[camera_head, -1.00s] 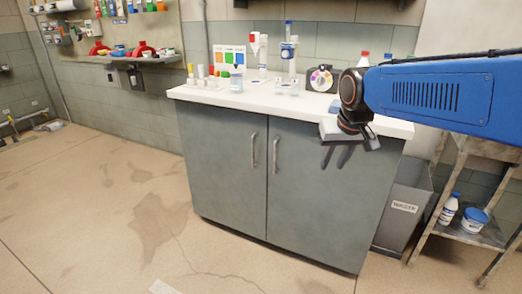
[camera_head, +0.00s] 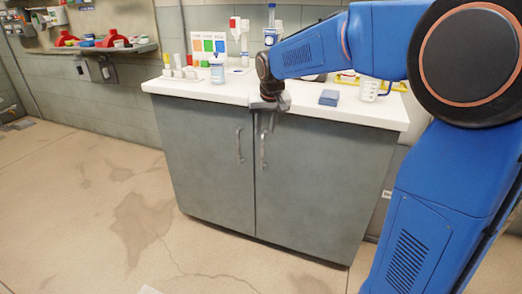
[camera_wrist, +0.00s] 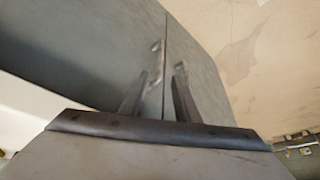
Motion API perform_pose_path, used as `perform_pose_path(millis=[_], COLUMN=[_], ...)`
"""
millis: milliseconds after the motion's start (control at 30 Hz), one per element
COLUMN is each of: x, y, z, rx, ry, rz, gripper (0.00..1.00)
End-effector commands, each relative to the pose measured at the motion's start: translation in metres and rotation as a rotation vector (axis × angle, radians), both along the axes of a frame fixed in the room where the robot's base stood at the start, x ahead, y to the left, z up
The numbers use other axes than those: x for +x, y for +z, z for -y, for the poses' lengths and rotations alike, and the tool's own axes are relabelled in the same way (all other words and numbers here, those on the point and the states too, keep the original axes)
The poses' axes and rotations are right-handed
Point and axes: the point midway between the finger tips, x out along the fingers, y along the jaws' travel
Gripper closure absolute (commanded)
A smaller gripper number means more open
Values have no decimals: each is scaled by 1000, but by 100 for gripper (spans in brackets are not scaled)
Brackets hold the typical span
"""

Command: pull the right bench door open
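The bench has two grey doors. The right bench door (camera_head: 315,185) is shut, and its upright metal handle (camera_head: 263,148) is near the middle seam. The left door (camera_head: 205,160) is also shut, with its own handle (camera_head: 239,145) beside that seam. My gripper (camera_head: 267,124) points down at the front of the bench, just above the right door's handle. In the wrist view its two dark fingers (camera_wrist: 160,82) are spread with a gap between them. Both handles show blurred near the fingertips there. I cannot tell whether either finger touches a handle.
The white countertop (camera_head: 310,107) overhangs just behind my gripper. It bears a blue block (camera_head: 329,97), a measuring jug (camera_head: 370,88) and several bottles. Open floor (camera_head: 100,200) lies in front and to the left. A wall shelf (camera_head: 105,47) is at the back left.

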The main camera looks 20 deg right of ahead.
Motion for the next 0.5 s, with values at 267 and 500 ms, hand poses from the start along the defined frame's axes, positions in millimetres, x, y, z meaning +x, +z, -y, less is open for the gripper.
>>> perform_pose_path(millis=[267,500], x=[18,35], y=[-47,-86], z=[1,1], rx=[-1,-1], ry=[0,0], rz=[-3,-3], gripper=[71,71])
